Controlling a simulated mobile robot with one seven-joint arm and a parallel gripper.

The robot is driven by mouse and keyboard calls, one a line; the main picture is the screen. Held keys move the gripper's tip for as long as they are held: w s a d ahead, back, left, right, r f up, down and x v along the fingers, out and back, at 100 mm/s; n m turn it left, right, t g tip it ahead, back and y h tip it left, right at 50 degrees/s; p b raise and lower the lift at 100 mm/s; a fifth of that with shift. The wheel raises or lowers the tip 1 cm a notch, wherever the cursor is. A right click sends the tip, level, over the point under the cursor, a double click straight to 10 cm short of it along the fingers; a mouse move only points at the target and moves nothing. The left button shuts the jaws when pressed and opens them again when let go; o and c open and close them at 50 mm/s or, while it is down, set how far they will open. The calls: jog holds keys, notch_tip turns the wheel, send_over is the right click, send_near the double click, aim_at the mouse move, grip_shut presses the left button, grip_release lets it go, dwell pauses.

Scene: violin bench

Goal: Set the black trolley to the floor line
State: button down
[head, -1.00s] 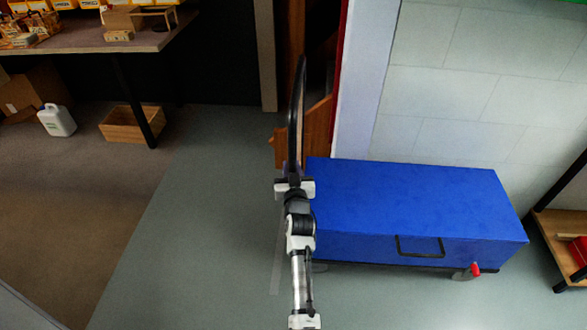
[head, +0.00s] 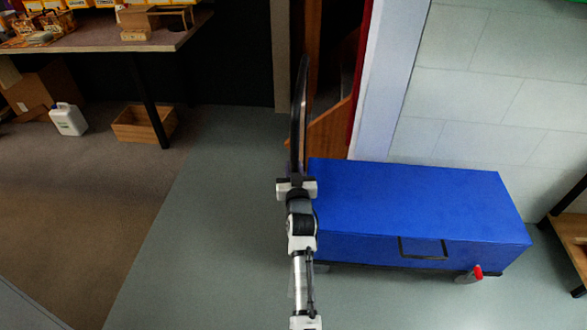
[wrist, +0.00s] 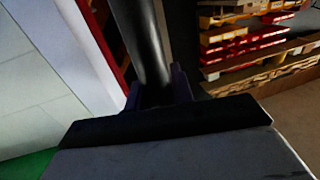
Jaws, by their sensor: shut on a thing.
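The trolley carries a long blue box (head: 420,200) on a low dark base, to the right of my arm in the head view. A red part (head: 478,272) shows at its near right wheel. Its tall black handle bar (head: 300,120) rises at the left end. My gripper (head: 296,183) is shut on this bar, low along its visible length. In the wrist view the black bar (wrist: 147,45) stands between the dark fingers of my gripper (wrist: 158,92). No clear floor line shows now; my arm covers the floor along the trolley's left end.
A pale wall end (head: 385,85) stands close behind the box, with a wooden piece (head: 330,130) beside it. A workbench (head: 110,35), a wooden crate (head: 143,123) and a white canister (head: 68,119) are at upper left. A shelf (head: 572,232) is at right. Grey floor (head: 200,230) is clear at left.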

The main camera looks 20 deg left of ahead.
jog(key=c, duration=1.2)
grip_release()
jog(key=b+v, duration=0.3)
jog(key=v, duration=1.1)
jog(key=shift+w, duration=0.1)
